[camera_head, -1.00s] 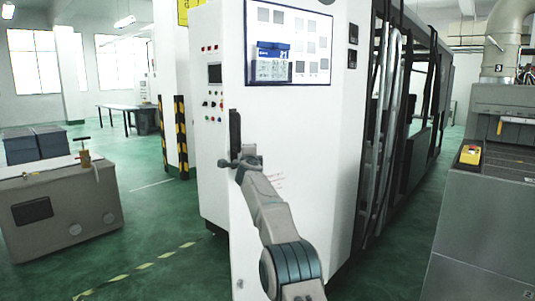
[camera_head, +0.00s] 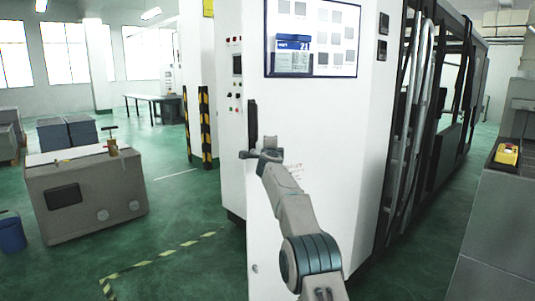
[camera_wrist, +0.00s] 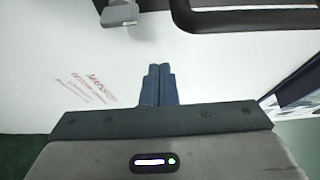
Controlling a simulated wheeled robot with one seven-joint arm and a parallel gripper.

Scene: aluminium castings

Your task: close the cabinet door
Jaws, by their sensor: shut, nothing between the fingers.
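The white cabinet door (camera_head: 315,130) fills the middle of the head view and is upright. Its left edge stands in front of the control-panel side of the cabinet (camera_head: 233,160); how wide the gap is I cannot tell. A black handle (camera_head: 253,122) is near that edge, and it also shows in the wrist view (camera_wrist: 250,20). My gripper (camera_head: 250,154) is at the door face just below the handle. In the wrist view its dark fingers (camera_wrist: 158,75) are together and empty, pointing at the white panel with red lettering. Whether they touch it I cannot tell.
A grey box-like bench (camera_head: 90,195) stands at the left, with a blue bin (camera_head: 12,233) beside it. A striped post (camera_head: 205,125) is behind the cabinet. A grey machine (camera_head: 500,220) with a yellow control box (camera_head: 507,154) borders the right. Green floor is clear at lower left.

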